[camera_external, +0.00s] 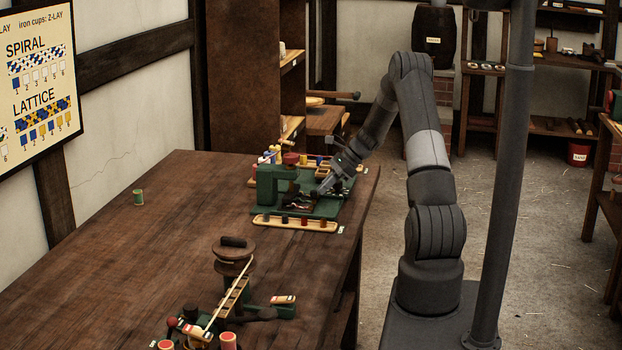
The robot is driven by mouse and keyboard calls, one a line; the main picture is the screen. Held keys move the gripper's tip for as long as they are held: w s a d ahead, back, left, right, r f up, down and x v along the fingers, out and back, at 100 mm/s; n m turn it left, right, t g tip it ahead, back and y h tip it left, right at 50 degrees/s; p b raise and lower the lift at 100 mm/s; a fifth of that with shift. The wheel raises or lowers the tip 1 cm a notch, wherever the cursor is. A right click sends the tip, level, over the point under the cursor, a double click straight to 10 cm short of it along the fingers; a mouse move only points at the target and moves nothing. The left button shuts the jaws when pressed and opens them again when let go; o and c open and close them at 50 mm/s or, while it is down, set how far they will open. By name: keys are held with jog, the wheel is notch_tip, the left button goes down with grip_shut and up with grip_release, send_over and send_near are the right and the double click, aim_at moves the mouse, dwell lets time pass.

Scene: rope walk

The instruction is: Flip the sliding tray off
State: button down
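My arm reaches over the right end of the brown table (165,225). My gripper (322,190) is low at a green machine (268,186) with an upright frame, a flat green base and a reddish knob on top. Small dark parts lie on the base beside the fingers. I cannot tell which part is the sliding tray, or whether my gripper touches anything. The fingers are too small and dark to show whether they are open or shut.
A wooden strip (295,223) with several dark pegs lies in front of the machine. A green spool (138,197) stands at left. A wooden winder (234,265) with coloured spools is at the near edge. The table's middle left is clear.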

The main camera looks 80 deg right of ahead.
jog(key=shift+w+a, duration=0.3)
jog(key=shift+w, duration=0.2)
jog(key=s+d, duration=0.1)
jog(key=s, duration=0.2)
jog(key=s+d, duration=0.1)
jog(key=shift+s+d+r, duration=0.35)
jog(key=shift+s+r, duration=0.05)
jog(key=v, duration=0.9)
jog(key=w+a+r+n+g, duration=0.3)
jog(key=w+a+r+n, duration=0.45)
jog(key=a, duration=0.65)
jog(key=w+a+r+n+g+h, duration=0.15)
jog(key=a+r+n, duration=0.3)
jog(key=a, duration=0.65)
jog(key=w+a+r+n, duration=0.3)
jog(key=a+r+n, duration=0.15)
jog(key=a, duration=0.65)
jog(key=s+a+r+n+t+h, duration=0.1)
jog(key=s+a+n, duration=0.5)
jog(key=a, duration=0.4)
jog(key=s+a+r+n+t+h, duration=0.1)
jog(key=s+a+n, duration=0.6)
jog(key=a+n, duration=0.1)
jog(key=shift+s+a, duration=0.15)
jog(key=shift+a, duration=0.75)
